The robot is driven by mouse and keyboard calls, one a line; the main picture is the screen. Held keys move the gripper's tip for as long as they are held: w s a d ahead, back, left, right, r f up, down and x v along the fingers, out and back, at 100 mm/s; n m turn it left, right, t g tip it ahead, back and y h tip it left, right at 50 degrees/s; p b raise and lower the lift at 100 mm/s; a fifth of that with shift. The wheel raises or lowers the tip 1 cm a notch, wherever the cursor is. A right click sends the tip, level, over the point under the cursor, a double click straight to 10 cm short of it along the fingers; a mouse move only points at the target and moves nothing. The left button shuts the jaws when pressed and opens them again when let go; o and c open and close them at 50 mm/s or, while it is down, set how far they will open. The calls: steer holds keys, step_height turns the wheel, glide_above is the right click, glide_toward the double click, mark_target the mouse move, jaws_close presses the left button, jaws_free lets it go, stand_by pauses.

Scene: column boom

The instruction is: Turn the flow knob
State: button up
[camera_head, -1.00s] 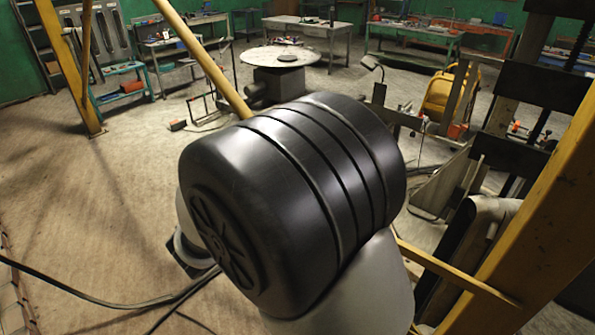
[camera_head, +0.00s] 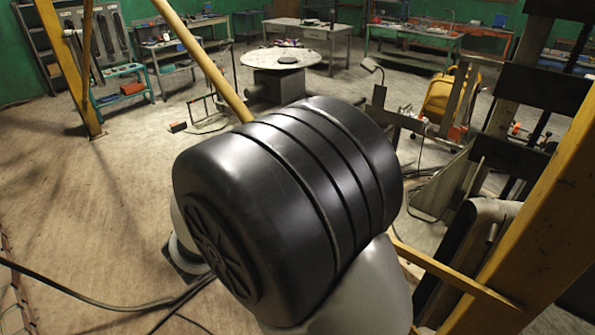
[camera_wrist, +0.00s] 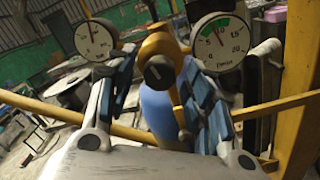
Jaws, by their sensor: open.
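A black flow knob (camera_wrist: 158,70) sits on a brass-coloured regulator body (camera_wrist: 160,44) in the wrist view, with a lighter pointer mark on its face. A round gauge (camera_wrist: 96,41) is on the left and a larger gauge with a green band, marked l/min (camera_wrist: 220,45), is on the right. My gripper (camera_wrist: 161,62) is open, one blue-padded finger on each side of the knob in the picture. I see gaps between the pads and the knob; the depth between them is hard to judge. The head view shows neither gripper nor knob; my arm blocks much of it.
A blue cylinder (camera_wrist: 158,112) stands below the regulator. Yellow beams flank the spot, including a thick post (camera_head: 535,235) at right. A round table (camera_head: 258,57) and workbenches stand farther back. The floor at left (camera_head: 90,190) is mostly clear, with dark cables across it.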

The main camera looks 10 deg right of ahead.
steer(key=v, duration=1.1)
steer(key=shift+s+a, duration=0.15)
steer(key=s+d+f+m+g+y+b, duration=0.2)
steer(key=s+d+f+m+g+b, duration=0.15)
steer(key=s+d, duration=0.35)
steer(key=s+d+f+m+g+y+b, duration=0.2)
steer(key=s+d+f+m+g, duration=0.25)
steer(key=d, duration=0.35)
steer(key=s+a+f+m+t+y+b, duration=0.2)
steer(key=s+a+f+m+y+b, duration=0.3)
steer(key=s+f+m+y, duration=0.3)
steer(key=m+y+b, duration=0.1)
steer(key=m+y, duration=0.1)
steer(key=m, duration=0.1)
steer(key=shift+s+f+y+b, duration=0.3)
steer(key=shift+s+f+y, duration=0.1)
